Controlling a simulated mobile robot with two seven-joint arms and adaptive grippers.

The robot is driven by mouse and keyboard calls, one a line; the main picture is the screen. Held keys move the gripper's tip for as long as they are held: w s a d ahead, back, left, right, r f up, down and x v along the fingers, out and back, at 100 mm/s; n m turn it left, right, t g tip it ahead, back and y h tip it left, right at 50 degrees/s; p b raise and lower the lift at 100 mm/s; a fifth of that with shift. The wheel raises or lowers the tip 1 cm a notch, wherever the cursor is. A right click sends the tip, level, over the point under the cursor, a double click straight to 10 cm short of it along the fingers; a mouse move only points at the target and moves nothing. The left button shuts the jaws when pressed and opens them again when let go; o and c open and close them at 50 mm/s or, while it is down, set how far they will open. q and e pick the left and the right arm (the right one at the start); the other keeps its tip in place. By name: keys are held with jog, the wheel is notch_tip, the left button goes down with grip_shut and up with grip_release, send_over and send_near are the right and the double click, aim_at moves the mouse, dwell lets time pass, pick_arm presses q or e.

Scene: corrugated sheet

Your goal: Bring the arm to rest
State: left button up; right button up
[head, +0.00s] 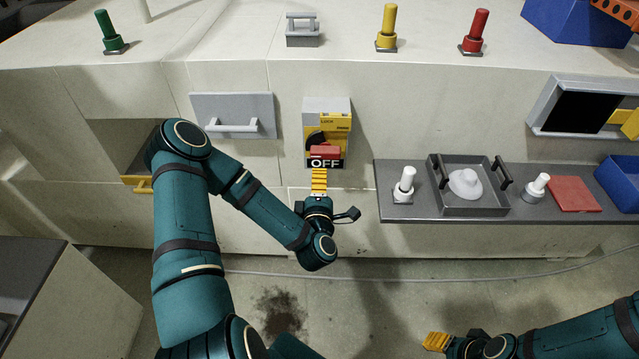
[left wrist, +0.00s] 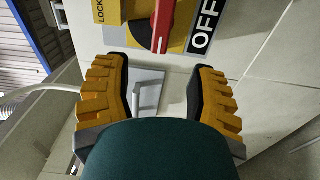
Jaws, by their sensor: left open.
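My left arm comes in from the left in the head view. Its gripper (head: 319,182) is just below the yellow and grey switch box (head: 340,119) on the cabinet front. In the left wrist view the two yellow ridged fingers of this gripper (left wrist: 160,92) are wide apart with nothing held between them. The red switch handle (left wrist: 164,22) is beyond the fingertips, beside the OFF label (left wrist: 205,25), and it also shows in the head view (head: 325,152). My right gripper (head: 437,342) is low at the right; its opening is too small to judge.
A grey drawer with a white handle (head: 234,117) is left of the switch. A shelf (head: 393,171) at right holds a tray (head: 472,207), white knobs and a red pad (head: 573,194). Green, yellow and red pegs stand on the top surface. The floor below is open.

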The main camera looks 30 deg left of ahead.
dwell(0.4)
pick_arm(q)
jog(key=s+d+f+m+g+h, duration=0.1)
jog(key=d+f+m+g+h, duration=0.1)
jog(key=d+f+m+h, duration=0.55)
jog(key=s+d+f+m+g+h, duration=0.15)
jog(key=d+m+h, duration=0.35)
jog(key=d, duration=0.5)
jog(key=s+d+f+m+g, duration=0.2)
jog(key=s+m+g, duration=0.3)
jog(key=s, duration=0.2)
jog(key=s+d+f+m+g+h, duration=0.1)
jog(key=s+d+f+m+g, duration=0.1)
jog(key=s+m+g, duration=0.3)
jog(key=shift+s+d+f, duration=0.3)
jog(key=shift+s+d, duration=0.3)
jog(key=shift+s, duration=0.35)
jog(key=shift+c, duration=1)
